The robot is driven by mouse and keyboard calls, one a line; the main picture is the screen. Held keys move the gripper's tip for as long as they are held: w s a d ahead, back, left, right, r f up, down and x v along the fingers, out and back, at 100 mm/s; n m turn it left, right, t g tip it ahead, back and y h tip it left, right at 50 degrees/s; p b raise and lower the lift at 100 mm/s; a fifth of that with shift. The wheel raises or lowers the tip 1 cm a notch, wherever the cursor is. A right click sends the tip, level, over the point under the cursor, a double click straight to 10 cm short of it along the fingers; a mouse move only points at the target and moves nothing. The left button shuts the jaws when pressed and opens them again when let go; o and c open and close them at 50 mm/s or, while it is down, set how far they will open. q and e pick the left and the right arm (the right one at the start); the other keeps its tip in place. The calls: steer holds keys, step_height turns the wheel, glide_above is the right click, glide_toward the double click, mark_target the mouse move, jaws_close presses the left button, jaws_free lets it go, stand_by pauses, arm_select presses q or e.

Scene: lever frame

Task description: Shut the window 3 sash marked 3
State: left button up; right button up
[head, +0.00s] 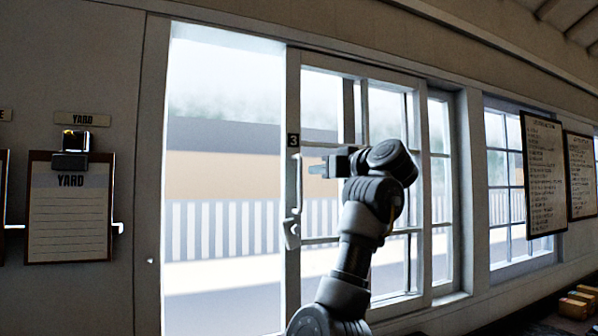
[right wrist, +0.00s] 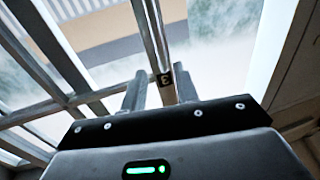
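The window 3 sash (head: 293,90) is a pale multi-pane sliding frame. A dark plate marked 3 (head: 293,140) is on its left stile, with a pale pull handle (head: 298,185) and a catch below. The sash stands to the right, leaving a wide clear opening at its left. My right gripper (head: 318,170) is just right of the stile, its fingers pointing left. In the right wrist view its fingers (right wrist: 160,92) are apart, and the 3 plate (right wrist: 166,79) appears between them. I cannot tell whether they touch the sash or handle. My left gripper is out of view.
The left jamb (head: 150,180) bounds the opening. A YARD clipboard (head: 70,205) hangs on the wall at left. Another window (head: 507,185) and hanging notice boards (head: 545,175) are at right. Small boxes (head: 577,303) sit low at the right.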

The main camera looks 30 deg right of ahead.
mark_target(302, 172)
steer(key=w+p, duration=0.1)
steer(key=w, duration=0.2)
steer(key=w+a+p, duration=0.1)
steer(key=w+p, duration=0.1)
steer(key=w, duration=0.1)
steer(key=w+p, duration=0.1)
steer(key=w, duration=0.1)
steer(key=shift+w+a+r+p, duration=0.15)
steer(key=shift+w+p, duration=0.2)
steer(key=shift+w, duration=0.05)
steer(key=shift+w+f, duration=0.2)
steer(key=shift+w, duration=0.4)
jaws_close()
